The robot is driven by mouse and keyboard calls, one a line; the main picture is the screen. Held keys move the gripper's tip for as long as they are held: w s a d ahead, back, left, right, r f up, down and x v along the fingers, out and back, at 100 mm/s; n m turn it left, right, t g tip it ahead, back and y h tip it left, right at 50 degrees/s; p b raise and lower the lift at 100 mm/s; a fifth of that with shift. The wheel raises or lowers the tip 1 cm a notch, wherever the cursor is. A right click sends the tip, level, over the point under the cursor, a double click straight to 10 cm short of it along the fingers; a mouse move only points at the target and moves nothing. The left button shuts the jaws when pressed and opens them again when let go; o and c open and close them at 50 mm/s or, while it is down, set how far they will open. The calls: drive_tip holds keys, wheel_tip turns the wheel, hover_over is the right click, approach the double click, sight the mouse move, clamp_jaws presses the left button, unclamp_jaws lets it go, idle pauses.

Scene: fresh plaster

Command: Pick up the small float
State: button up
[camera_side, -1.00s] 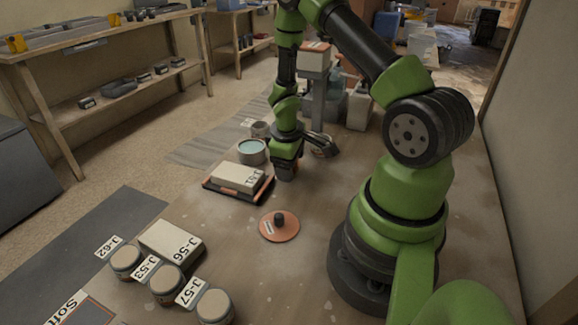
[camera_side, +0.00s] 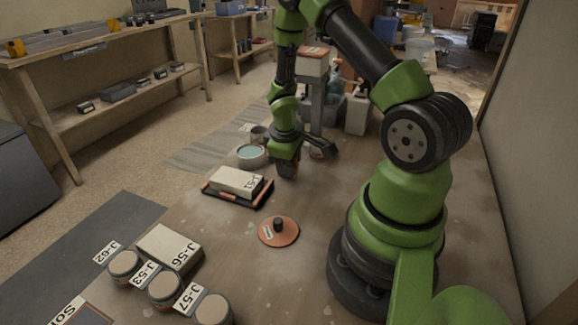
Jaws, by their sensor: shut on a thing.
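A round orange disc with a dark upright knob (camera_side: 278,232) and a small white label lies flat on the table, in front of my gripper; it looks like a small float. My gripper (camera_side: 286,171) points down close to the table, behind the disc and clear of it. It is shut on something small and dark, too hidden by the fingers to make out.
A pale labelled block (camera_side: 235,181) lies on a dark tray with orange edges (camera_side: 237,202), left of my gripper. A teal-topped tub (camera_side: 251,156) stands behind it. Several round pots (camera_side: 165,287) and a box (camera_side: 168,247) stand at front left. Bare table lies around the disc.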

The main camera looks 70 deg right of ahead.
wheel_tip(320, 180, up, 9)
drive_tip(key=shift+f, duration=0.1)
idle(0.4)
drive_tip(key=o, duration=0.4)
drive_tip(key=shift+w+d, duration=0.2)
drive_tip(key=shift+w, duration=0.2)
drive_tip(key=shift+c, duration=0.3)
drive_tip(key=w+d+y, duration=0.1)
drive_tip(key=w+d, duration=0.1)
drive_tip(key=w, duration=0.8)
drive_tip(key=shift+w+a+f, duration=0.1)
drive_tip(key=shift+a+f, duration=0.05)
drive_tip(key=shift+f, duration=1.25)
drive_tip(key=shift+w+a+f, duration=0.1)
drive_tip(key=shift+f, duration=1.3)
